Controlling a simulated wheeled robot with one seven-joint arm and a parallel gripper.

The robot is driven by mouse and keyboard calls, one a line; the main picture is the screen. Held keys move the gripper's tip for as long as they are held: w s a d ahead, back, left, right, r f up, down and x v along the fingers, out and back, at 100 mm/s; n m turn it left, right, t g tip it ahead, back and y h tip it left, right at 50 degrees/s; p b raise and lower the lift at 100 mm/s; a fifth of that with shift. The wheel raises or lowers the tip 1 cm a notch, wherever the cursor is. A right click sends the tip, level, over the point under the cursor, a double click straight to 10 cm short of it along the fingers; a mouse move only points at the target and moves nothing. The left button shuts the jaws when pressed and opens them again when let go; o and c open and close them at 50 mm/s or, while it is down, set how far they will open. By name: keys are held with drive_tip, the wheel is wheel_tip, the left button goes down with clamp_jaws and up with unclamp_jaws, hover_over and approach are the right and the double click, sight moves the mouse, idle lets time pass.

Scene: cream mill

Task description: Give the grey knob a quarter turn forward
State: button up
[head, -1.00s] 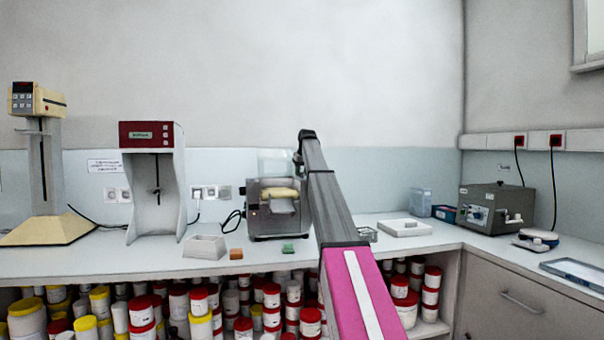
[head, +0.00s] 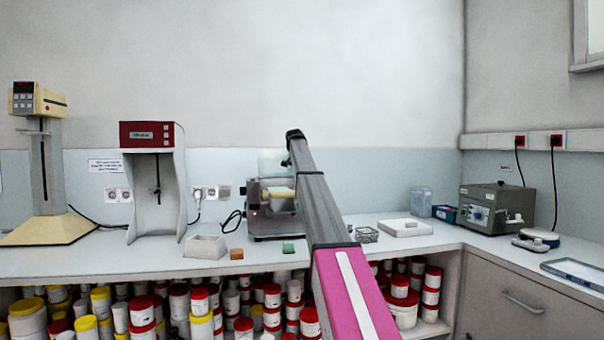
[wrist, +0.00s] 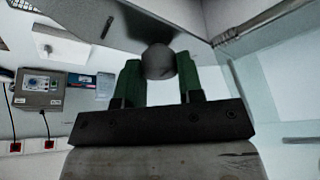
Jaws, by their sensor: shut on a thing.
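The grey knob (wrist: 158,62) is round and shows in the wrist view between the two green fingers of my gripper (wrist: 159,72). The fingers are closed on its sides. The knob sits against a dark metal surface of the mill. In the head view the steel mill (head: 257,222) stands on the counter with a cream roller (head: 279,193), its right part covered by my arm. The knob and my gripper are hidden behind the arm in that view.
A wire basket (head: 367,234) and a white slab-like box (head: 405,229) are to the right. A grey control box (head: 495,208) stands farther right.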

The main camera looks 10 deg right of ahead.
drive_tip(key=shift+m+g, duration=0.4)
drive_tip(key=shift+m, duration=0.7)
drive_tip(key=shift+h, duration=0.3)
drive_tip(key=o, duration=0.9)
drive_tip(key=shift+r, duration=0.15)
drive_tip(key=v, duration=1)
drive_tip(key=shift+a+r, duration=0.1)
drive_tip(key=shift+r, duration=0.2)
drive_tip(key=shift+o, duration=0.9)
